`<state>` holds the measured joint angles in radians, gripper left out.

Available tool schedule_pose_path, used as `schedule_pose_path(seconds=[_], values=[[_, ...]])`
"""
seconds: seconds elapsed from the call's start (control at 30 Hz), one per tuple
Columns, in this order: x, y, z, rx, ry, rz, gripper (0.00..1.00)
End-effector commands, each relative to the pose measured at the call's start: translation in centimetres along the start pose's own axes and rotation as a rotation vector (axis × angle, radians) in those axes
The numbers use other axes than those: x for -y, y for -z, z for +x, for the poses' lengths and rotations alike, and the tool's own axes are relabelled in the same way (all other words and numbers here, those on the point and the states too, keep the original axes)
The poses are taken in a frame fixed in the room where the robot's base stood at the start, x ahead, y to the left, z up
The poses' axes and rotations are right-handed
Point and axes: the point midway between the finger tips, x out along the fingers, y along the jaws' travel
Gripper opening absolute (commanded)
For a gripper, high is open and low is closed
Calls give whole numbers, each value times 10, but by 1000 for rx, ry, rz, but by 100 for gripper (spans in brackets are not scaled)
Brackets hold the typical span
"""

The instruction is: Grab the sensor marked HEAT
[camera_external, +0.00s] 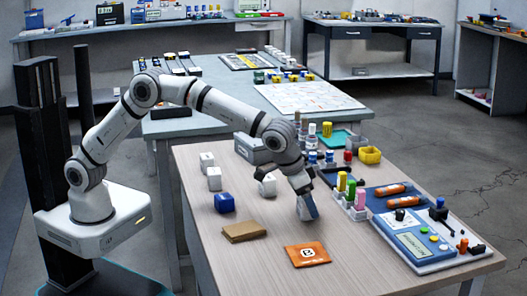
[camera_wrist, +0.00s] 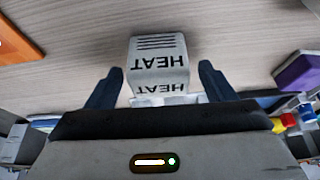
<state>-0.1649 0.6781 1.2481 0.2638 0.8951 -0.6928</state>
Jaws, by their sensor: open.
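The sensor marked HEAT (camera_wrist: 158,64) is a small pale grey block with black lettering, upside down in the wrist view, and slots on one face. It is between the two dark fingers of my gripper (camera_wrist: 161,72), with a visible gap on each side. My gripper is open and holds nothing. In the external view my gripper is low over the near table, right of the blue block (camera_external: 224,203). No lettering on the pale blocks is legible there, and the arm hides part of that area.
Two white blocks (camera_external: 214,179) stand left on the table (camera_external: 190,215). A brown flat packet (camera_external: 243,231) and an orange packet (camera_external: 307,254) lie in front. Colored bottles, a yellow bin (camera_external: 370,155) and a blue-and-white control panel (camera_external: 415,245) crowd the right side.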

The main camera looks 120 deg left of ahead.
Motion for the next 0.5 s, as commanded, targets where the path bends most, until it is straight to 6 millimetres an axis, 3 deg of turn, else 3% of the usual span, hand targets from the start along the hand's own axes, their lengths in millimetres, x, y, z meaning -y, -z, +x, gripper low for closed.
schedule_pose_path(seconds=[0.1,0.33,0.5], values=[[0,-1,15,0,0,0,76],[0,0,15,0,0,1,76],[0,0,15,0,0,1,62]])
